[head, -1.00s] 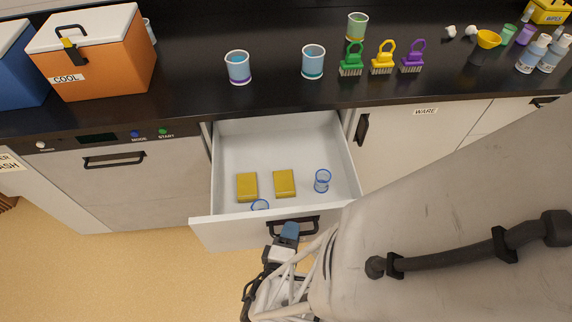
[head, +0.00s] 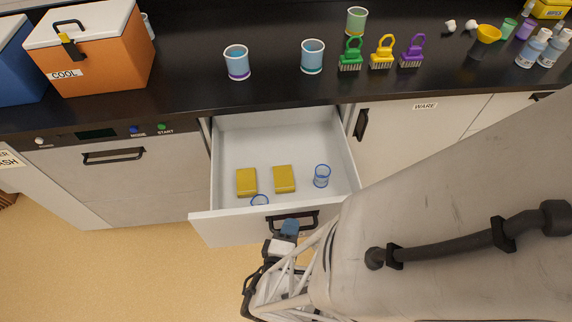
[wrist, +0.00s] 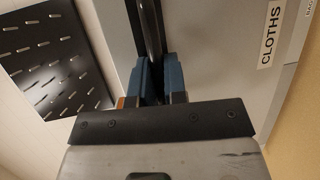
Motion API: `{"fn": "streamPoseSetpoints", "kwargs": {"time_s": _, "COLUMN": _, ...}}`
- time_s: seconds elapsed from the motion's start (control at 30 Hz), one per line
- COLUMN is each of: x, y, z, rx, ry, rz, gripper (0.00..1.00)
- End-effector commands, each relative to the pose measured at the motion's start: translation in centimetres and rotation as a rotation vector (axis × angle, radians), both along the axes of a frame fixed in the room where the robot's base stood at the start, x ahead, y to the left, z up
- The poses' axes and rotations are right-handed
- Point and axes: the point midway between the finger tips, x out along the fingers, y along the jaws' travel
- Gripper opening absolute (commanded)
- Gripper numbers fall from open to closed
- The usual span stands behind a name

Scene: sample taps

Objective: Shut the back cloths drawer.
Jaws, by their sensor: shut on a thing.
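The cloths drawer (head: 226,231) stands open below the black counter, with a white front and a dark bar handle (head: 306,223). Two yellow blocks, perhaps folded cloths (head: 247,182) (head: 284,179), and two blue-rimmed cups (head: 322,175) (head: 260,200) are inside. My gripper (head: 289,228) is at the drawer's handle. In the wrist view, my gripper's blue fingers (wrist: 160,82) are shut around the dark handle bar (wrist: 151,30). The drawer front there carries a CLOTHS label (wrist: 271,32). My arm covers the area to the right of the drawer.
A dishwasher-like unit (head: 130,185) is left of the drawer, and a WARE cabinet (head: 400,130) is right. On the counter (head: 190,85) are an orange COOL box (head: 105,60), cups (head: 237,62) and coloured brushes (head: 382,54). The floor (head: 120,280) in front is clear at left.

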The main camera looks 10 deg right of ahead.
Motion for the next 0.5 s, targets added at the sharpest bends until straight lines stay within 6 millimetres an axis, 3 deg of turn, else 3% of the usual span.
{"fn": "streamPoseSetpoints", "kwargs": {"time_s": 0.5, "x": 1.4, "y": -0.1, "z": -0.1, "rx": 0.000, "ry": 0.002, "rz": -0.002, "gripper": 0.00}}
